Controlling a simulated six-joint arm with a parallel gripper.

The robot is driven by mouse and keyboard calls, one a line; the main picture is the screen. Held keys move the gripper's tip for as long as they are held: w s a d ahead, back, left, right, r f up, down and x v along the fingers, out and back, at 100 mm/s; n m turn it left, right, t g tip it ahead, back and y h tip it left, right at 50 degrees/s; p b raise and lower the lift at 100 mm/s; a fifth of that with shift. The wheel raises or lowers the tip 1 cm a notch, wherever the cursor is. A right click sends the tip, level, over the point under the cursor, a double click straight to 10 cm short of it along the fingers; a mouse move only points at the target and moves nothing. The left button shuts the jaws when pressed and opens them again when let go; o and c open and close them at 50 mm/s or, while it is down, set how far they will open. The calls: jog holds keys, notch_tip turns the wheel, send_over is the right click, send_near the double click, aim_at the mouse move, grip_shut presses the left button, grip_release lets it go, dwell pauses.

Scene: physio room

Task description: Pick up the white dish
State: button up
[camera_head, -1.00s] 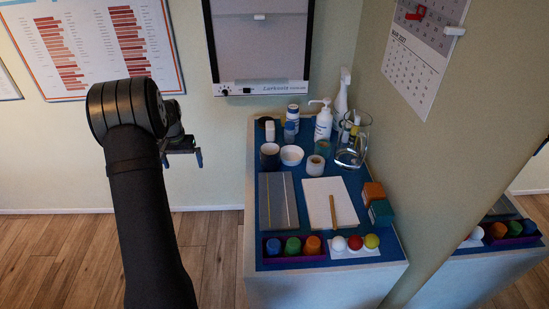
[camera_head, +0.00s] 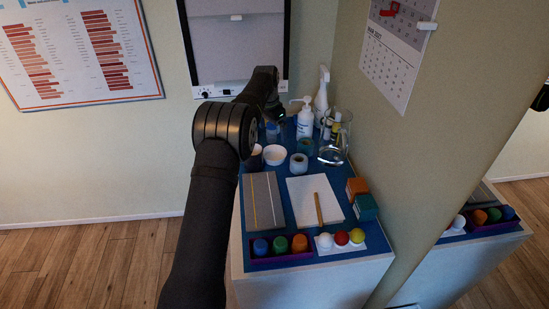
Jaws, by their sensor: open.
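The white dish (camera_head: 275,155), a small round bowl, stands upright on the blue top of the cabinet (camera_head: 240,255), toward the back left. It looks empty and is fully visible. My gripper (camera_head: 279,118) is open, small and dark in the picture, above the back of the cabinet top. It is behind the dish as seen here and apart from it. My arm partly hides the gripper's surroundings, and the fingers are hard to make out.
A dark mug (camera_head: 257,151), partly hidden by my arm, stands left of the dish. A white roll (camera_head: 299,163) is close on its right. A grey board (camera_head: 263,202) lies in front.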

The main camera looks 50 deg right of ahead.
aim_at(275, 157)
jog(key=f, duration=0.4)
jog(key=d+f, duration=0.1)
jog(key=f, duration=0.6)
jog(key=shift+w+d+f, duration=0.15)
jog(key=shift+d+f, duration=0.05)
jog(key=shift+f, duration=0.15)
jog(key=c, duration=0.8)
jog(key=shift+o, duration=0.2)
jog(key=shift+r, duration=0.1)
